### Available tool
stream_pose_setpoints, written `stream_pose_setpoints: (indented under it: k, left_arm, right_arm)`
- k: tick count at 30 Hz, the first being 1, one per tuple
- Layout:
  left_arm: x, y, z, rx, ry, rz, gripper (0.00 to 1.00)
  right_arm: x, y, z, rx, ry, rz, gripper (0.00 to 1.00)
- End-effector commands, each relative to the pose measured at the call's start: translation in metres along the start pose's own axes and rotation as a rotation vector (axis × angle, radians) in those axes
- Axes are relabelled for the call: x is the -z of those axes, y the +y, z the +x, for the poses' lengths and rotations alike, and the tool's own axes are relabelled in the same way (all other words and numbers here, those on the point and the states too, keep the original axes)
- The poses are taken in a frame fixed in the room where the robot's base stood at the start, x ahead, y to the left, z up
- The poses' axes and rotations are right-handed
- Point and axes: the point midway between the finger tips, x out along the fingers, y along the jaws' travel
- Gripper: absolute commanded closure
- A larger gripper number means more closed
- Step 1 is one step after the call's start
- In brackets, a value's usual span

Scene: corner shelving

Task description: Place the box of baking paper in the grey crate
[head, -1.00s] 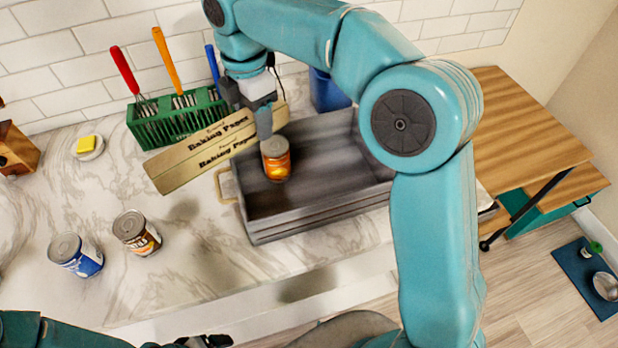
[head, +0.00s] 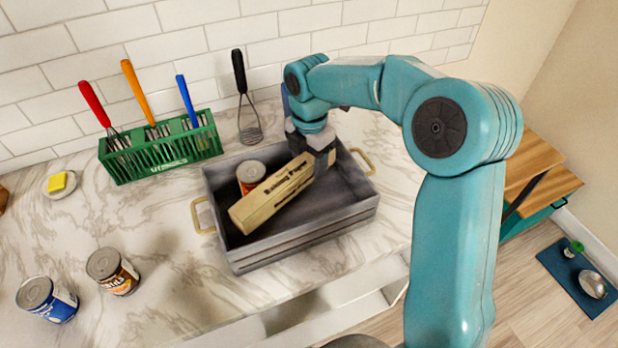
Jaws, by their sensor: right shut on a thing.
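The long tan box of baking paper (head: 268,202) is inside the outline of the grey crate (head: 300,233), slanting from the front left to the back right. My right gripper (head: 318,158) is shut on the box near its back right end. I cannot tell whether the box touches the crate floor. An orange-labelled can (head: 250,174) stands in the crate behind the box, partly hidden by it. My left gripper is not in view.
A brown-labelled can (head: 113,271) and a blue can (head: 48,299) stand at the front left. A yellow sponge (head: 58,182) sits on a dish.

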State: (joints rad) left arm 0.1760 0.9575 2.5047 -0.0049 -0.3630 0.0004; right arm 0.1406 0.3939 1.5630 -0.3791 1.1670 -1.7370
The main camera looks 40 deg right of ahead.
Motion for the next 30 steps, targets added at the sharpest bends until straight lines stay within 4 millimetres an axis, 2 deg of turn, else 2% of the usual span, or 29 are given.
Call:
stream_pose_setpoints:
  k: [5,12,24,25,27,30]
  left_arm:
    - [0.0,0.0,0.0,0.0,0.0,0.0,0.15]
    - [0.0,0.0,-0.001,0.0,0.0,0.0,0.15]
    - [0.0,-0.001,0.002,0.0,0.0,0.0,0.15]
    - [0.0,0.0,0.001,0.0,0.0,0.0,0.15]
    - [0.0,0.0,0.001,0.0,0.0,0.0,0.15]
    - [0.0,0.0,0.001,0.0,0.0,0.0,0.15]
  right_arm:
    - [-0.001,0.0,0.017,0.001,0.001,0.002,0.84]
    - [-0.001,0.0,0.052,0.001,0.0,0.001,0.84]
    - [-0.001,0.001,0.058,-0.002,0.0,0.001,0.84]
    - [-0.001,0.0,0.057,-0.001,0.0,0.001,0.35]
    - [-0.001,0.0,0.057,-0.001,0.0,0.001,0.19]
    - [-0.001,0.0,0.057,-0.001,0.0,0.001,0.19]
